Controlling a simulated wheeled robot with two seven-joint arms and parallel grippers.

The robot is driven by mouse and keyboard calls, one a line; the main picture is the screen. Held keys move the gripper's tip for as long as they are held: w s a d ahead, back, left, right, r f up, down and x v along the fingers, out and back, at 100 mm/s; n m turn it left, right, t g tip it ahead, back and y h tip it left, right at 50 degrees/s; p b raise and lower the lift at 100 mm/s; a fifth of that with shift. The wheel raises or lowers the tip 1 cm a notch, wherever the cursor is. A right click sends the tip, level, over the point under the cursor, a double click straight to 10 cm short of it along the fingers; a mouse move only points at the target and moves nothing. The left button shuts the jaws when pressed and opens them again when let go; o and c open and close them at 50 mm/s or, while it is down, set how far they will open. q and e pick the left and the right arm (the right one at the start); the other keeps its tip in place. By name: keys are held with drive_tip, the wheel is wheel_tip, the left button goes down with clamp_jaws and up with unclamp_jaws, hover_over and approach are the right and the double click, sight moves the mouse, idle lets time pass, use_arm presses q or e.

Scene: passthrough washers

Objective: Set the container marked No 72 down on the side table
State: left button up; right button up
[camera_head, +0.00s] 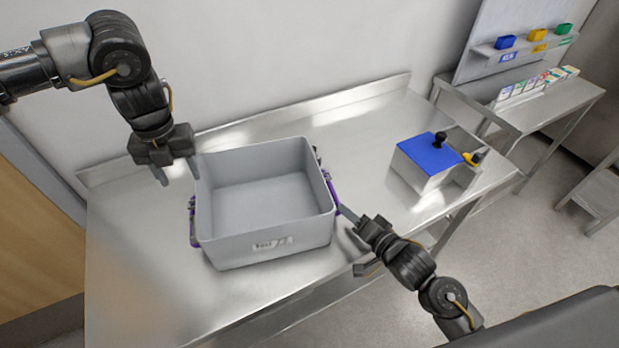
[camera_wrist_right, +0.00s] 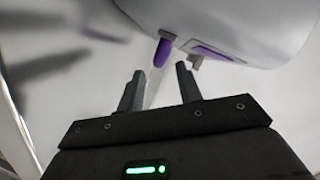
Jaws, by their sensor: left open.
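A grey open-topped container (camera_head: 265,250) stands empty on a steel table (camera_head: 140,270). Its front label is blurred and seems to end in 72. It has purple handles at its left and right sides; the right handle also shows in the right wrist view (camera_wrist_right: 162,52). My left gripper (camera_head: 178,173) is open and empty at the container's back left corner. My right gripper (camera_head: 352,240) is open beside the right wall; in the wrist view its fingertips (camera_wrist_right: 160,78) point at the purple handle, not closed on it. I cannot tell which surface is the side table.
A steel box with a blue top (camera_head: 428,152) and black knob stands on the table's right part, with a yellow-and-black part beside it. A smaller steel table (camera_head: 550,112) at the back right holds a row of small boxes below a shelf of coloured bins (camera_head: 537,35).

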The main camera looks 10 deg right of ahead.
drive_tip(key=v, duration=0.6)
drive_tip(key=shift+s+d+r, duration=0.15)
drive_tip(key=shift+s+d, duration=0.05)
drive_tip(key=shift+s, duration=0.15)
